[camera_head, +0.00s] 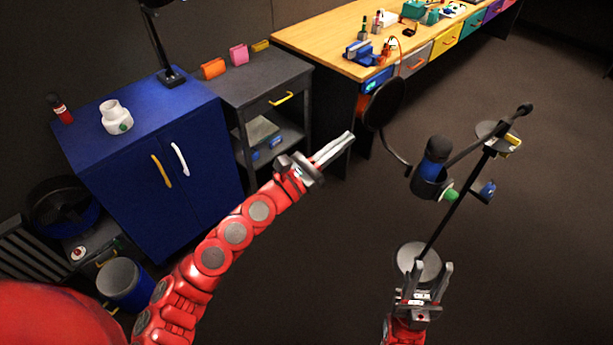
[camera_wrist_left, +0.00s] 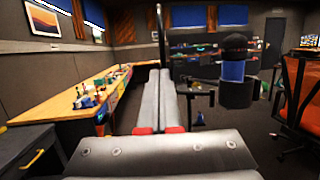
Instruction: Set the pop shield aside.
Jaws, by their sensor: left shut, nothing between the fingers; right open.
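The pop shield (camera_head: 384,103) is a black round disc on a thin curved black arm, left of the microphone (camera_head: 438,150) in the head view. The dark, blue-banded microphone hangs in a holder from the boom of a black stand (camera_head: 452,215); it also shows in the left wrist view (camera_wrist_left: 233,68). My left gripper (camera_head: 348,138) is shut and empty, its fingertips pointing at the disc from the lower left, seemingly apart from it. Its closed fingers (camera_wrist_left: 160,85) fill the middle of the wrist view. My right gripper (camera_head: 433,270) is open and empty in front of the stand's round base (camera_head: 422,262).
A blue cabinet (camera_head: 150,150) with a white jar (camera_head: 116,117) stands at the left, beside a dark grey cart (camera_head: 255,80). A long wooden workbench (camera_head: 330,45) with tools and coloured drawers runs along the back. The floor at the right is clear.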

